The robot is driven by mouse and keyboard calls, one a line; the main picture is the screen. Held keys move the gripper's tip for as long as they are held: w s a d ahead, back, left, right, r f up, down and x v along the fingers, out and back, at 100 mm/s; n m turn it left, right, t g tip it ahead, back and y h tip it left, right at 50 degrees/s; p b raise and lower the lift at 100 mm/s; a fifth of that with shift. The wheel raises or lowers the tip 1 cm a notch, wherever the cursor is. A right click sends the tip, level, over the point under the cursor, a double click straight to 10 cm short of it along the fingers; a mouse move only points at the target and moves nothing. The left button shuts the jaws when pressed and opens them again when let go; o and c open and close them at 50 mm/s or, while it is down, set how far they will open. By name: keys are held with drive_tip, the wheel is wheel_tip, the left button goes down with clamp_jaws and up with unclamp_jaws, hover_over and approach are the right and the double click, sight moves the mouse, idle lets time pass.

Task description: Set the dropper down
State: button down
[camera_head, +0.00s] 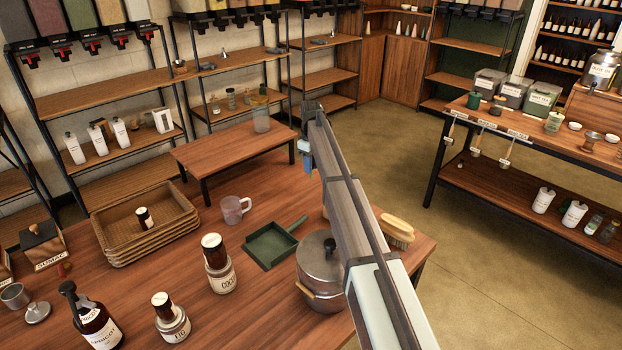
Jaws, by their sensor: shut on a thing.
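My gripper (305,140) is at the far end of my raised arm, near the right end of the low wooden riser. It is small, dark and partly hidden by the arm. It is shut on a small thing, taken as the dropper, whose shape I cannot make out. The wooden table (240,310) lies below and to the left. A dark apricot bottle (100,325) with a black top stands at its front left.
The riser (225,150) bears a glass jar (261,115). The table also holds a stack of trays (150,225), a mug (234,210), a green dustpan (270,245), a metal pot (321,270), a brush (397,231) and a coco jar (220,275). Shelves stand behind.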

sight(311, 176)
drive_tip(key=shift+f, duration=2.65)
drive_tip(key=shift+f, duration=0.15)
drive_tip(key=c, duration=0.9)
unclamp_jaws()
drive_tip(key=shift+o, duration=0.2)
wheel_tip(311, 176, up, 12)
drive_tip(key=shift+r, duration=0.2)
